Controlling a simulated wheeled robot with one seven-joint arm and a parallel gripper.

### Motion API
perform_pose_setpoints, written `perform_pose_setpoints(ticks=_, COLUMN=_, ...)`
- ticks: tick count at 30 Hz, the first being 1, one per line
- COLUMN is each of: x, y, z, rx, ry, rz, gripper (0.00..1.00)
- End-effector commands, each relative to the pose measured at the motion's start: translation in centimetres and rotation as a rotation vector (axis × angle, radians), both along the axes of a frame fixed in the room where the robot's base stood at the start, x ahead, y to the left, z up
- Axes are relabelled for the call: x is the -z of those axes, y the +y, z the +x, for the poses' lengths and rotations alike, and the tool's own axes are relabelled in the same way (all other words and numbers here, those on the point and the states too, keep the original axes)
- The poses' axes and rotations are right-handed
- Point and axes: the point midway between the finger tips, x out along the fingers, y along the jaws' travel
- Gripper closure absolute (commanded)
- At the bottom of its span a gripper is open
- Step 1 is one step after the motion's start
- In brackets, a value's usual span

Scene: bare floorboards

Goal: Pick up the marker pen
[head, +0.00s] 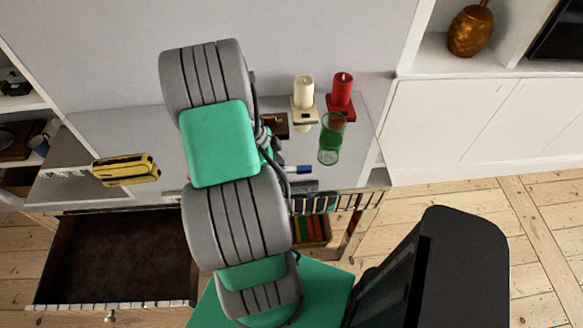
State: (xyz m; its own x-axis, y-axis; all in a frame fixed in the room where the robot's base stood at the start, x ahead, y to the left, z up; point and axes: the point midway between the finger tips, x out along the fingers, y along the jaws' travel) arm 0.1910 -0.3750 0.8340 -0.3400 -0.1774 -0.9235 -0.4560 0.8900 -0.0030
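A blue-and-white pen (298,169), which looks like the marker pen, lies on the grey desk top (350,150) in the head view. It is just right of my arm, and its left end may be hidden by the arm. My arm stands up across the middle of the view and covers part of the desk. My gripper is hidden behind the arm's links, so its distance to the pen and its state do not show.
A green glass (331,140), a white candle (303,92) and a red candle (342,90) stand behind the pen. A yellow object (125,169) lies at the left. An open drawer (120,255) juts out at the front left. White cabinets (480,120) stand at the right.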

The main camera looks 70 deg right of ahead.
Motion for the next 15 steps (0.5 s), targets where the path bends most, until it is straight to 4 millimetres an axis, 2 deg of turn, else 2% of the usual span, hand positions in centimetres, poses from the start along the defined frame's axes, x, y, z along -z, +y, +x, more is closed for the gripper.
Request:
perform_pose_setpoints(ticks=2, x=-0.01, y=0.01, z=0.01, rx=0.000, ry=0.000, rz=0.000, gripper=0.68)
perform_pose_setpoints(ticks=13, x=-0.04, y=0.03, z=0.02, rx=-0.001, ry=0.000, rz=0.000, gripper=0.98)
perform_pose_setpoints(ticks=15, x=-0.04, y=0.03, z=0.02, rx=-0.001, ry=0.000, rz=0.000, gripper=1.00)
